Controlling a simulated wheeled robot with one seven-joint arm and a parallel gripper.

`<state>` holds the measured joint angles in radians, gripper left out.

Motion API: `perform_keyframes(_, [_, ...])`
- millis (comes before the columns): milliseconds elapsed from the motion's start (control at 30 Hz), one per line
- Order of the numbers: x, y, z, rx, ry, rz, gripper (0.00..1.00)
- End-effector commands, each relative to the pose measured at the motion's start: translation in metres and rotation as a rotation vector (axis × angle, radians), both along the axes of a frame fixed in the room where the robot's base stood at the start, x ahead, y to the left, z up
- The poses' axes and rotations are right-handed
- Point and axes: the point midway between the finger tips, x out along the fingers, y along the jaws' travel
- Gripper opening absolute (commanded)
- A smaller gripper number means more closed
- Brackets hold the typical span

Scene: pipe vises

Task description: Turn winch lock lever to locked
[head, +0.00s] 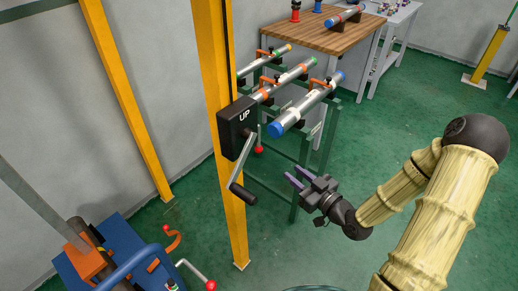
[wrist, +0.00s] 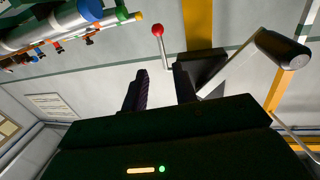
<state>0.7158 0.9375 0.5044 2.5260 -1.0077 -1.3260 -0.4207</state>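The winch is a black box (head: 238,126) marked "UP" on a yellow post. Its lock lever is a thin rod with a red ball knob (head: 259,149), hanging down at the box's right side. A silver crank with a black grip (head: 244,194) reaches below the box. My gripper (head: 297,176) is to the right of the winch and apart from it, its fingers open and empty. In the wrist view the red knob (wrist: 158,31) shows beyond my gripper (wrist: 161,70), above the gap between the fingers. The winch box (wrist: 204,68) is partly hidden behind the right finger.
The crank grip (wrist: 283,49) juts in at the wrist view's upper right. Pipes with coloured caps (head: 305,108) lie on a green stand behind the winch and gripper. A blue machine (head: 122,255) with another red-knobbed lever (head: 211,285) is at lower left. Green floor lies open between.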

Motion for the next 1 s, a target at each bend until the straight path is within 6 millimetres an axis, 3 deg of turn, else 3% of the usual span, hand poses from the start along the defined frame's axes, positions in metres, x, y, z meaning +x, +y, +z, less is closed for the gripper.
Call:
perform_keyframes(467, [0.004,0.002,0.003,0.014,-0.014,-0.003,0.28])
perform_keyframes(1000, [0.067,0.058,0.004,0.015,-0.013,-0.002,0.28])
